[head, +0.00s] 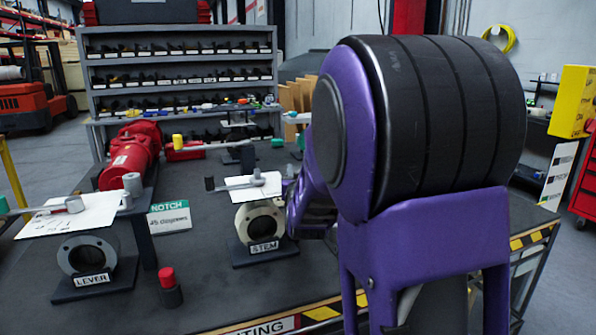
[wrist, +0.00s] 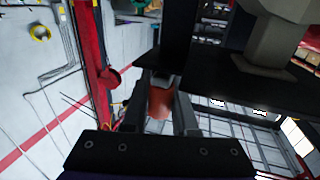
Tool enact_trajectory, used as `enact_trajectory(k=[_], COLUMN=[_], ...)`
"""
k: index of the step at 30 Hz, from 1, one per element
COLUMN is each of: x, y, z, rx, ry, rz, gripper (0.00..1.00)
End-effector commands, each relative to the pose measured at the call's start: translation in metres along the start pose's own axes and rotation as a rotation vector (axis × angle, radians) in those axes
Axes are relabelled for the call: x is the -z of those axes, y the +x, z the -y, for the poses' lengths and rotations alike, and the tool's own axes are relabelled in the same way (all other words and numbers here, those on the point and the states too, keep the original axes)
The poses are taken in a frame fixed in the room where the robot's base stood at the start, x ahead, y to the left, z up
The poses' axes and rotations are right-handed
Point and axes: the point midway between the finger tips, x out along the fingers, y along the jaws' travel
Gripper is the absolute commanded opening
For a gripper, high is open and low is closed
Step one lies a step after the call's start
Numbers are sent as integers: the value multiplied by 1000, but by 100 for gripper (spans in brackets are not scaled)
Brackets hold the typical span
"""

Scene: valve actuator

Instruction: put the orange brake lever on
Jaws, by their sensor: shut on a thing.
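My gripper shows in the wrist view (wrist: 162,108), its two fingers shut on an orange-brown piece (wrist: 160,101), which looks like part of the orange brake lever. The rest of the lever cannot be made out. In the head view my purple and black arm hides most of the gripper and the held piece. A round flange stand labelled STEM (head: 262,225) is just left of my arm, with a white sheet and a dark-ended grey lever above it. Another flange stand labelled LEVER (head: 88,258) is at the left, with a green-ended lever above it.
A red actuator body (head: 131,155) lies at the back left of the dark table (head: 205,285). A yellow-tipped lever (head: 178,141) extends near it. A red-topped black post (head: 168,285) stands at the front. A shelf rack (head: 180,78) is behind. A NOTCH sign (head: 169,217) stands mid-table.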

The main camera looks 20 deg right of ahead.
Motion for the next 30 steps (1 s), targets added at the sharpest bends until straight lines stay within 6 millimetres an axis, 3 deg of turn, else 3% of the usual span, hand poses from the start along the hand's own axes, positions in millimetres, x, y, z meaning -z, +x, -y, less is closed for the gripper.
enact_trajectory(k=[8, 9, 14, 30], x=[1, 1, 1, 0], y=[0, 0, 0, 1], z=[2, 2, 1, 0], rx=[2, 2, 1, 0], ry=[-1, -1, 0, 0], rz=[-2, -2, -1, 0], gripper=[0, 30, 56, 56])
